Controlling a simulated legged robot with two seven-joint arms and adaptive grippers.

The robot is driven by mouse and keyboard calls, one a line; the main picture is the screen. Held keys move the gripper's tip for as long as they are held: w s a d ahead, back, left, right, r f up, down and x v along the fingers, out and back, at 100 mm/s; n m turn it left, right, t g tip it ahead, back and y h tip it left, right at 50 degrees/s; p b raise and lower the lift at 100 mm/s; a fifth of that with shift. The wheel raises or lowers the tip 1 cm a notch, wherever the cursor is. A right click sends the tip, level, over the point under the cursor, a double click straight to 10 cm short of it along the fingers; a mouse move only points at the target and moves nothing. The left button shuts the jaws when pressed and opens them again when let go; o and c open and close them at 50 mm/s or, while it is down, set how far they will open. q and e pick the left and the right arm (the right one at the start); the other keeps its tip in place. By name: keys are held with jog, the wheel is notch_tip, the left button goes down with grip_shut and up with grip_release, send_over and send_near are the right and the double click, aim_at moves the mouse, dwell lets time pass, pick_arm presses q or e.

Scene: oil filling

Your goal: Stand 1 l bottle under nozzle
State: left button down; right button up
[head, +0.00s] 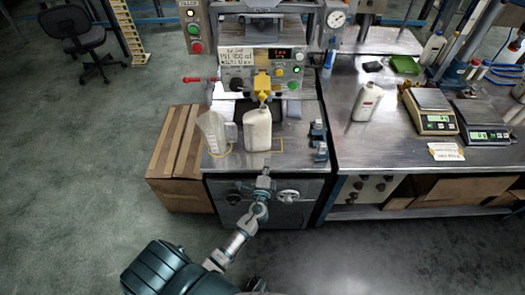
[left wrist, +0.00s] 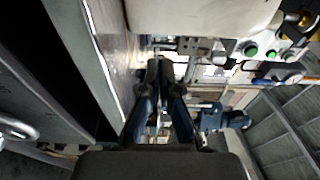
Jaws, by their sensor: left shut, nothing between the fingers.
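A cream-white bottle (head: 257,131) stands upright on the filling station's metal top, under the yellow nozzle (head: 262,84). The nozzle tip overlaps the bottle's mouth in the head view, so I cannot tell whether they touch. My left gripper (head: 265,172) is shut and empty at the front edge of the station, in front of the bottle and apart from it. The left wrist view shows the shut fingers (left wrist: 160,66), with the bottle's pale side (left wrist: 200,14) across the top. My right gripper is not in view.
A clear jug (head: 213,132) stands close left of the bottle. Small blue clamps (head: 319,141) sit to its right. The right bench (head: 400,152) holds another white bottle (head: 367,102) and scales (head: 432,111). Cardboard boxes (head: 177,150) stand left of the station.

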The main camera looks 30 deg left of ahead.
aim_at(258, 146)
pick_arm(q)
jog(key=x, duration=0.3)
jog(key=shift+w+r, duration=0.1)
jog(key=shift+w, duration=0.2)
jog(key=a, duration=0.2)
jog(key=w+a, duration=0.1)
jog(key=a, duration=0.1)
jog(key=shift+p, duration=0.3)
jog(key=shift+w+a+f, duration=0.1)
jog(key=shift+a+f, duration=0.15)
jog(key=shift+a, duration=0.2)
jog(key=shift+d, duration=0.35)
jog(key=shift+r, duration=0.1)
jog(key=shift+w+a+b, duration=0.2)
jog(key=shift+a+b, duration=0.15)
jog(key=shift+a, duration=0.1)
jog(key=shift+w+a, duration=0.15)
jog(key=shift+a, duration=0.1)
jog(key=shift+w+a, duration=0.1)
jog(key=shift+a, duration=0.5)
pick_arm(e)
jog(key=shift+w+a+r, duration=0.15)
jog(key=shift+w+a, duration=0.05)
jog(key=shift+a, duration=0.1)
